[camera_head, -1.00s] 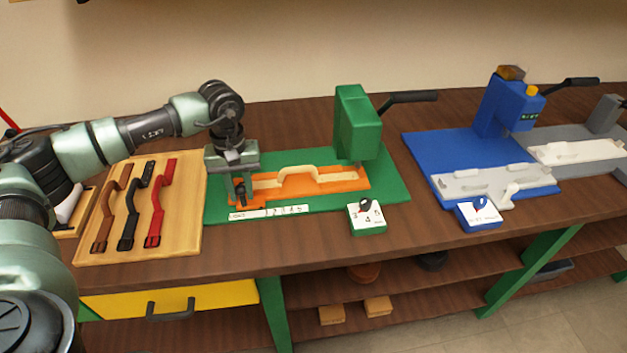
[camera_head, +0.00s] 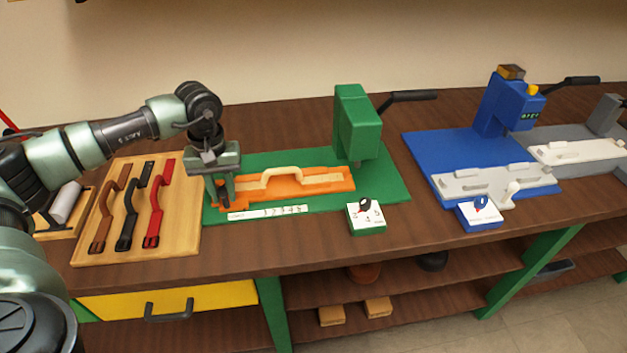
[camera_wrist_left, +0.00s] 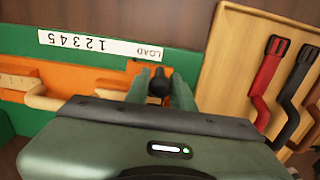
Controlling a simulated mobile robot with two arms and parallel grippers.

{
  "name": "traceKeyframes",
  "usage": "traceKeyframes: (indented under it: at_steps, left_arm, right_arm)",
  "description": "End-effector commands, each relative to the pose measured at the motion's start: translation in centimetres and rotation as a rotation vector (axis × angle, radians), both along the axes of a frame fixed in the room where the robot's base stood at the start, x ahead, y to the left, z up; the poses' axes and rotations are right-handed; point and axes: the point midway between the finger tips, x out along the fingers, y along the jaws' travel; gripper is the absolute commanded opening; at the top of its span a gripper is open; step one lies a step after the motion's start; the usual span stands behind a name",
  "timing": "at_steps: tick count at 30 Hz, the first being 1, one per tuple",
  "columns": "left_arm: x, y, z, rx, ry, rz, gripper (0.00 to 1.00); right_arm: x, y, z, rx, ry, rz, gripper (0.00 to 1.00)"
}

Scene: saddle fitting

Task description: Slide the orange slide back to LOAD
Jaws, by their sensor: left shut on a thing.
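The orange slide (camera_head: 318,182) lies on the green base plate (camera_head: 390,184), with a cream handle-shaped piece (camera_head: 283,173) on it. My left gripper (camera_head: 224,202) is at the slide's left end, pointing down. In the left wrist view the gripper's fingers (camera_wrist_left: 153,84) are shut on a dark knob (camera_wrist_left: 158,86) on the orange slide (camera_wrist_left: 182,98). A white scale strip (camera_head: 268,212) runs along the front of the slide. In the left wrist view the strip (camera_wrist_left: 100,45) reads LOAD and numbers, and the knob is close to LOAD. My right gripper does not show.
A wooden board (camera_head: 178,236) with brown, black and red handles stands at the left. The green press head (camera_head: 357,125) rises behind the slide's right end. A dial box (camera_head: 366,217) sits in front of the plate. A blue station (camera_head: 440,151) is further right.

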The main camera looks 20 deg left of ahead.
Motion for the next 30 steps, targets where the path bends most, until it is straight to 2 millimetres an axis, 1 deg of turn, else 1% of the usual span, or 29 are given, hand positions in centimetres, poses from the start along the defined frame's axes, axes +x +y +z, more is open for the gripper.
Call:
traceKeyframes:
  at_steps: [8, 14, 21, 30]
  left_arm:
    - [-0.8, 1.2, -0.1, 0.001, 0.003, 0.000, 0.04]
    - [-1.1, 1.6, -0.1, -0.001, 0.002, -0.001, 0.04]
    - [-1.7, 2.6, -0.1, 0.002, 0.005, 0.002, 0.04]
    - [-1.8, 2.9, 0.0, 0.007, 0.007, 0.006, 0.04]
  right_arm:
    - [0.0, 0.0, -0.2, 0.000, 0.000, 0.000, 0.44]
    - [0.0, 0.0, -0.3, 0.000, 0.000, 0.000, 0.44]
    - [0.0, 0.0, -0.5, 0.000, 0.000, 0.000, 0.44]
    - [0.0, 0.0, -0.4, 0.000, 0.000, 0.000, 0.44]
